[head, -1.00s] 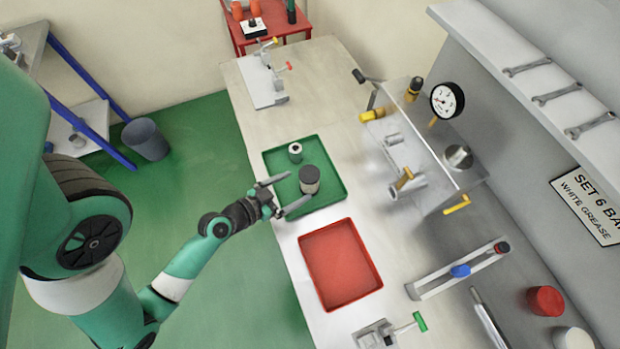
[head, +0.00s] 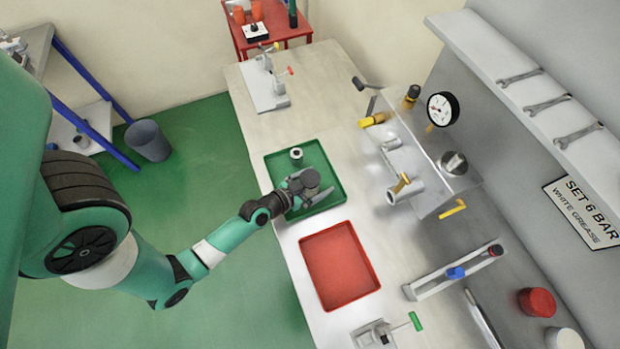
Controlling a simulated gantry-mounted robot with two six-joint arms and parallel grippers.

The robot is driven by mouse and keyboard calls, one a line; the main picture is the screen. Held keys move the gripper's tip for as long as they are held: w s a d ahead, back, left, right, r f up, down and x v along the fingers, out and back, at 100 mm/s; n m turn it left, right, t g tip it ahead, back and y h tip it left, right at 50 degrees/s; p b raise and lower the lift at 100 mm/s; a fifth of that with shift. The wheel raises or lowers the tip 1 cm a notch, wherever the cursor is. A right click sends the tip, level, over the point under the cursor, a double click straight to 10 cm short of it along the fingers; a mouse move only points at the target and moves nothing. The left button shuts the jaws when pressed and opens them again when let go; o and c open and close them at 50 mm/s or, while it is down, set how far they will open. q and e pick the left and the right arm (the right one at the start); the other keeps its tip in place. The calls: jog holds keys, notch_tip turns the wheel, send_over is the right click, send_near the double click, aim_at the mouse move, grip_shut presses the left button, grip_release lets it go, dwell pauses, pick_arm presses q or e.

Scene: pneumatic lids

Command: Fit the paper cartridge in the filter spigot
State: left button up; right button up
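A dark cylinder with a grey top (head: 310,179) stands upright in the green tray (head: 335,192). A smaller green cylinder with a white top and dark hole (head: 296,153) stands behind it; I cannot tell which is the paper cartridge. My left gripper (head: 316,186) is at the dark cylinder, with its fingers spread on either side; contact is not clear. Pale grey cylindrical fittings (head: 407,191) and (head: 391,143) stick out of the clear-fronted unit on the right; which is the filter spigot is not clear. My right gripper is not in view.
An empty red tray (head: 340,265) lies in front of the green tray. A pressure gauge (head: 442,109) and yellow handles (head: 453,208) project from the unit. A clamp with a green handle (head: 415,321) stands at the front.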

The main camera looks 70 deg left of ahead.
pick_arm(q)
jog(key=c, duration=1.3)
jog(key=shift+c, duration=0.2)
jog(key=shift+r, duration=0.15)
